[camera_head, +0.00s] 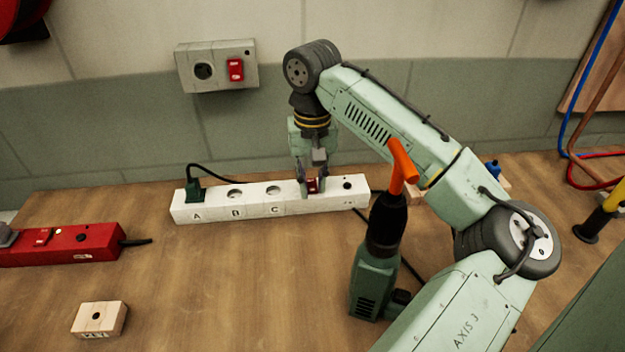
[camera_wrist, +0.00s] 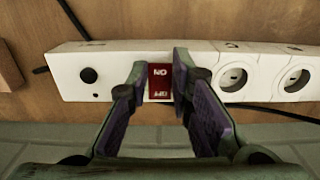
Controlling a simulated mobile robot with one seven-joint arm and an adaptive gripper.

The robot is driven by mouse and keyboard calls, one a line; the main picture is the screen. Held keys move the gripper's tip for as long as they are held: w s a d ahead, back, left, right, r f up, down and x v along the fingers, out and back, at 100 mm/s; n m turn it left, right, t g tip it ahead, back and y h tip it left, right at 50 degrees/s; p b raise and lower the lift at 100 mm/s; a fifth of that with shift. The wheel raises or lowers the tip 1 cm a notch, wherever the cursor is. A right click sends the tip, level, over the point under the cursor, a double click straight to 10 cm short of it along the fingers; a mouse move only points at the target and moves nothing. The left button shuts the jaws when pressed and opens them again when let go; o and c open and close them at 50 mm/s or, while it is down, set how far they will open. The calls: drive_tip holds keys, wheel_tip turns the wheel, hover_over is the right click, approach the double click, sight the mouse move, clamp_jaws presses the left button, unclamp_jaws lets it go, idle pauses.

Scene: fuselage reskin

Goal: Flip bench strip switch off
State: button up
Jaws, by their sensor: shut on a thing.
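The white bench strip (camera_head: 235,210) lies on the wooden bench, with lettered sockets and a dark green plug (camera_head: 194,188) in the leftmost one. Its red rocker switch (camera_wrist: 160,82), marked ON and OFF, sits toward the strip's right end. My gripper (camera_head: 312,187) points down at the strip. The head view shows the switch only partly, between the fingers. I cannot tell which way the rocker is tilted.
A red power strip (camera_head: 85,243) lies at the left, and a wooden block (camera_head: 99,319) in front. A green drill (camera_head: 373,270) with an orange-handled tool above it stands close to my arm. A wall box (camera_head: 216,65) with a red switch hangs behind. The bench's front middle is clear.

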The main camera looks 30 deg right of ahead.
clamp_jaws()
drive_tip(key=shift+w, duration=0.1)
drive_tip(key=shift+w+r+g, duration=0.1)
drive_tip(key=shift+g, duration=0.3)
drive_tip(key=shift+w+d+g+y, duration=0.15)
drive_tip(key=shift+g+y, duration=0.55)
drive_tip(key=shift+g, duration=0.2)
drive_tip(key=o, duration=0.7)
unclamp_jaws()
drive_tip(key=shift+o, duration=0.2)
